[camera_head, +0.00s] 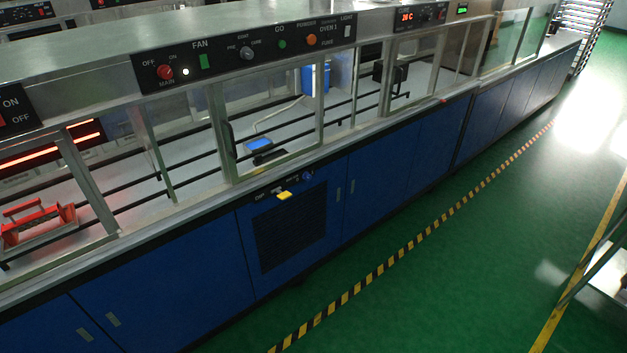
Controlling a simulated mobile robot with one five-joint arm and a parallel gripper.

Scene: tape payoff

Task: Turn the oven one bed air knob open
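The oven one control panel (265,54) runs along the top of the machine, with labels such as FAN, GO and OVEN 1. Below the counter edge, a small dark strip (276,189) on the blue cabinet front carries a yellow lever-like handle (284,195) and a small blue knob (308,175). The lettering there is too small to read, so I cannot tell which is the bed air knob or whether it is open. The yellow handle sticks out above a dark vent grille (291,237). My gripper is not in view.
Glass-framed windows (268,105) stand above the counter, with a black handle (229,138). A red-handled item (38,220) sits inside at left. Green floor (455,270) in front is clear, crossed by yellow-black tape (408,246). A pale table (612,268) stands at right.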

